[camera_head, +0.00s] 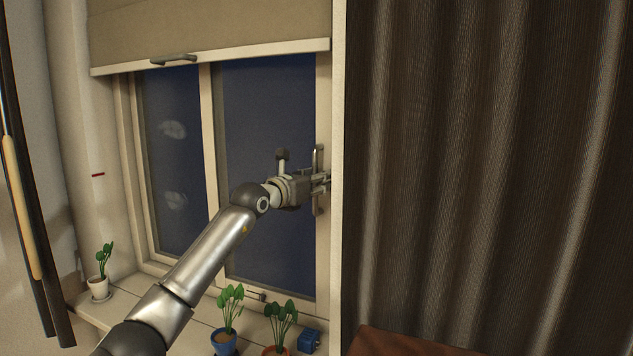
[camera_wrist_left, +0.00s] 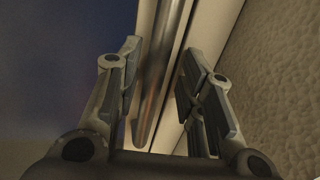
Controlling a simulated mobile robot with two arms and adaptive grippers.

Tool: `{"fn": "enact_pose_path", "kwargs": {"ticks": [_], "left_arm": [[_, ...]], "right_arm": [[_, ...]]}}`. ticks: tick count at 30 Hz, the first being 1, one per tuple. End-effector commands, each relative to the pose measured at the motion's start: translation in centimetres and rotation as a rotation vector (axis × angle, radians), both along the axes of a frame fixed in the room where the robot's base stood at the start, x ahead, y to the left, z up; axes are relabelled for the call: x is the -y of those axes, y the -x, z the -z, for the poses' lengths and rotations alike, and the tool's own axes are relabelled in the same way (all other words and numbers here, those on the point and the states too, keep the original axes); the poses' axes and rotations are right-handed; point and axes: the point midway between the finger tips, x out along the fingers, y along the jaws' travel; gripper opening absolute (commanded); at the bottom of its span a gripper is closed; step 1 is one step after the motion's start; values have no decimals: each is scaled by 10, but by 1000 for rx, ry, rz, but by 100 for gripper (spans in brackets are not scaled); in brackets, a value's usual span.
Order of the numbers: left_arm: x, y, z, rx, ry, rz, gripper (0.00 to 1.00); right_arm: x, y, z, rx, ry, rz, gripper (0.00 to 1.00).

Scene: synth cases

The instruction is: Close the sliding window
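The sliding window (camera_head: 268,115) has pale frames and dark panes, with a vertical metal handle (camera_head: 318,208) on its right-hand frame. My left gripper (camera_head: 321,181) reaches across the glass to this handle and hides its middle. In the left wrist view the handle bar (camera_wrist_left: 165,70) runs between the two fingers of my left gripper (camera_wrist_left: 161,52). The fingers are apart, with a visible gap on both sides of the bar. My right gripper is in neither view.
A beige blind (camera_head: 210,28) hangs over the window top. A brown curtain (camera_head: 480,160) fills the right side. The sill (camera_head: 125,300) bears a white-potted plant (camera_head: 98,286), a blue-potted plant (camera_head: 224,342), another plant (camera_head: 281,318) and a small blue object (camera_head: 309,341).

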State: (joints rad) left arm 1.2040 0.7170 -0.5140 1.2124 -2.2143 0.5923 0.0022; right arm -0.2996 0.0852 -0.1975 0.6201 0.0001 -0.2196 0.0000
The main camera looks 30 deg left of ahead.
Motion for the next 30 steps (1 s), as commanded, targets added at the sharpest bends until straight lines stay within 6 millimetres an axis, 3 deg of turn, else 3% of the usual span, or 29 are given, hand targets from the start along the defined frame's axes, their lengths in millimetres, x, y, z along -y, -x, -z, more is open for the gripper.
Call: {"fn": "enact_pose_path", "kwargs": {"ticks": [8, 21, 30], "left_arm": [[-4, 18, 1, -1, -3, -1, 35], [-11, 90, 1, -1, -5, 1, 35], [-14, 117, 1, -1, -1, 2, 35]], "right_arm": [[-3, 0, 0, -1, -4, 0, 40], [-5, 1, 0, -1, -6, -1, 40], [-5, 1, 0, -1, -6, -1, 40]]}}
